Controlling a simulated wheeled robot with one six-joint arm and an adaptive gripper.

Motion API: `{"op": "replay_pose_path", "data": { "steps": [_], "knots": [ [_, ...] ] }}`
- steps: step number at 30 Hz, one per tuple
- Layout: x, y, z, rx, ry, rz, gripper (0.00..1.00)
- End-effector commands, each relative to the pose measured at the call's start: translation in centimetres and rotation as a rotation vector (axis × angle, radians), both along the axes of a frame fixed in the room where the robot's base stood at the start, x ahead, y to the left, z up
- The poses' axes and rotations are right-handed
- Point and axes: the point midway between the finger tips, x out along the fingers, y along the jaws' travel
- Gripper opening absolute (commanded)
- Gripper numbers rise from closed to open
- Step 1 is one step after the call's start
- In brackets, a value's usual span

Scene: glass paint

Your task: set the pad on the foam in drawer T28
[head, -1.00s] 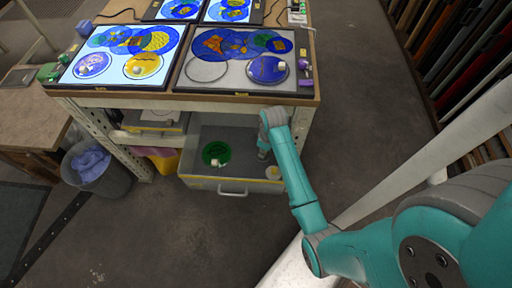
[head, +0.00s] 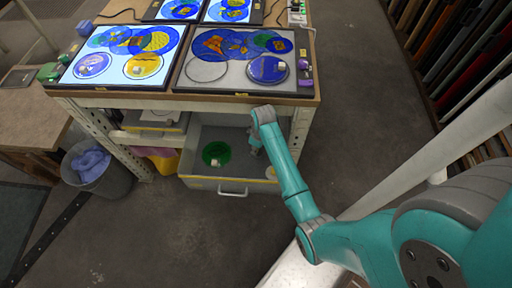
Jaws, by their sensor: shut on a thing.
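The open grey drawer (head: 200,184) is pulled out below the light table. In it, on the left, lies a round green piece (head: 216,149) with a small pale block (head: 214,162) at its front edge. My gripper (head: 254,148) is inside the drawer's outline, to the right of the green piece and apart from it. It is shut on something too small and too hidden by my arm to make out. I cannot tell the pad or the foam apart for sure, and no T28 label is readable. A small pale, yellowish thing (head: 271,172) shows at the drawer's right, partly behind my arm.
Above the drawer, the table top (head: 150,99) carries lit panels with coloured glass discs, some bearing small pale blocks. A bin (head: 103,180) with a blue bag stands left of the drawer. Panels stand racked at the right. The floor in front is clear.

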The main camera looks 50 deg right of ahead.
Motion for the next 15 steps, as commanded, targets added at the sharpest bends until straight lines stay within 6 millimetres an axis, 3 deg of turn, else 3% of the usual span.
{"op": "replay_pose_path", "data": {
  "steps": [1, 3, 4, 15],
  "knots": [
    [-0.02, 0.0, -0.08, 0.001, 0.001, 0.0, 0.27],
    [-0.02, 0.0, -0.06, 0.0, 0.0, 0.0, 0.44],
    [-0.02, 0.0, -0.06, 0.0, 0.0, 0.0, 0.47],
    [-0.01, -0.01, 0.36, -0.001, -0.001, 0.0, 0.47]
  ]
}}
